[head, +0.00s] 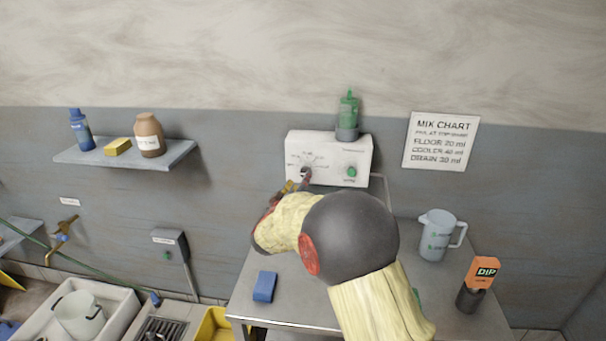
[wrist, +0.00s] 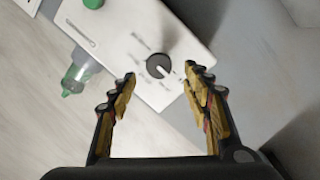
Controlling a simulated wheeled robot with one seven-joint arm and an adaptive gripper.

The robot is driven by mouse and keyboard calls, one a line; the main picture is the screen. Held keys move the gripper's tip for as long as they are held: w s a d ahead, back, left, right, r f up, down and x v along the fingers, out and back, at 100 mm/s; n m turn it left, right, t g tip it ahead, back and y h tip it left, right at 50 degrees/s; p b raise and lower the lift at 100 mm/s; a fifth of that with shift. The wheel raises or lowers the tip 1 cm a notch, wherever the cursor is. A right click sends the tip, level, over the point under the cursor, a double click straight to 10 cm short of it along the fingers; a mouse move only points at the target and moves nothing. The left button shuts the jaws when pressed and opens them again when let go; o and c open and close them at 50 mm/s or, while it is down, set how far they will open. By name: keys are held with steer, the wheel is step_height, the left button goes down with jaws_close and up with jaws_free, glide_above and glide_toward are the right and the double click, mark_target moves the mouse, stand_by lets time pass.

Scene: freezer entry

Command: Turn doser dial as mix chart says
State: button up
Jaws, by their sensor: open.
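The doser (head: 328,150) is a white box on the wall above the steel table. Its dark round dial (wrist: 158,66) has a white pointer and printed marks around it, too blurred to read in the wrist view. In the head view the dial (head: 306,173) is partly hidden by my gripper. My gripper (wrist: 160,78) is open, its two yellow fingers on either side of the dial with gaps visible; I cannot tell its exact depth. The mix chart (head: 441,141) hangs right of the doser and reads floor 20 ml, cooler 40 ml, drain 30 ml, slightly blurred.
A green button (head: 351,172) is on the doser's right side, and a green bottle (head: 348,112) stands on top. A shelf (head: 180,157) is at left.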

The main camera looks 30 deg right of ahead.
mark_target(304, 173)
steer(key=b+x, duration=0.1)
steer(key=x, duration=0.6)
steer(key=shift+s, duration=0.1)
steer(key=shift+c, duration=0.8)
steer(key=c, duration=1)
